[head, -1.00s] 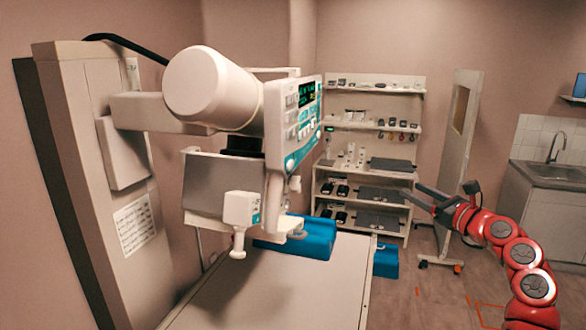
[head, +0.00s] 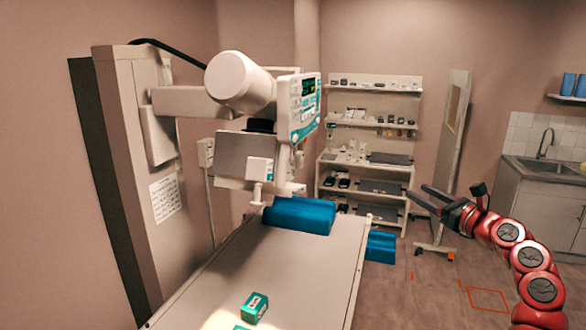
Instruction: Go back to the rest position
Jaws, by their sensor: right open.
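My right gripper (head: 430,199) is at the right of the head view, on the end of my red right arm. Its dark fingers are apart and nothing is between them. It hangs in the air to the right of the scan table (head: 318,262), in front of the shelving. My left gripper is not in view.
The x-ray machine (head: 237,82) hangs over the table's far left. A blue cushion (head: 300,216) lies on the table, and a green box (head: 255,308) lies near its front. Shelves (head: 374,87), a wheeled panel (head: 455,140) and a sink (head: 545,168) stand behind.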

